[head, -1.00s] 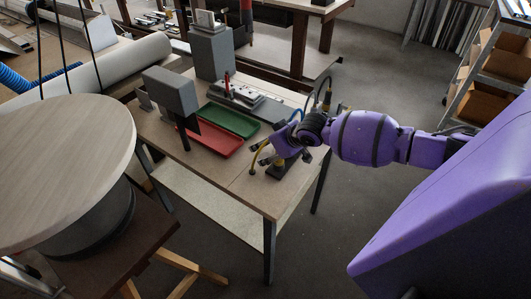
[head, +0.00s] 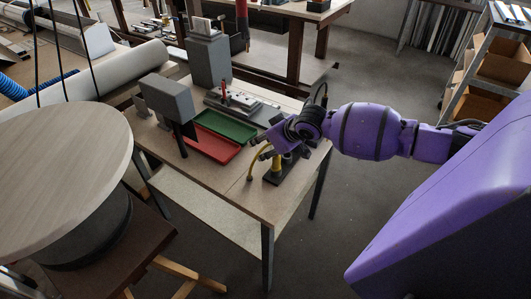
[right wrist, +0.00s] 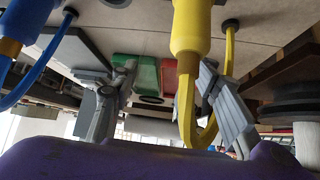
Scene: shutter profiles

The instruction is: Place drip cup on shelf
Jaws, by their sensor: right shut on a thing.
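My right gripper (head: 285,146) is low over the near right part of the worktable, at a dark stand (head: 272,179) with yellow hose fittings. The right wrist view is upside down. It shows my two grey fingers (right wrist: 168,85) apart, with a dark rounded rim (right wrist: 150,99) between them. I take this rim for the drip cup; most of it is hidden. A yellow fitting with a bent yellow hose (right wrist: 189,35) crosses in front of the fingers. I cannot tell if it touches them. I see no clear shelf marked for the cup. My left gripper is out of view.
A green tray (head: 226,126) and a red tray (head: 208,146) lie left of the gripper. A grey post block (head: 168,98) stands beyond their left end. A blue hose (right wrist: 43,62) hangs close by. A rack with cardboard bins (head: 505,60) stands at the far right.

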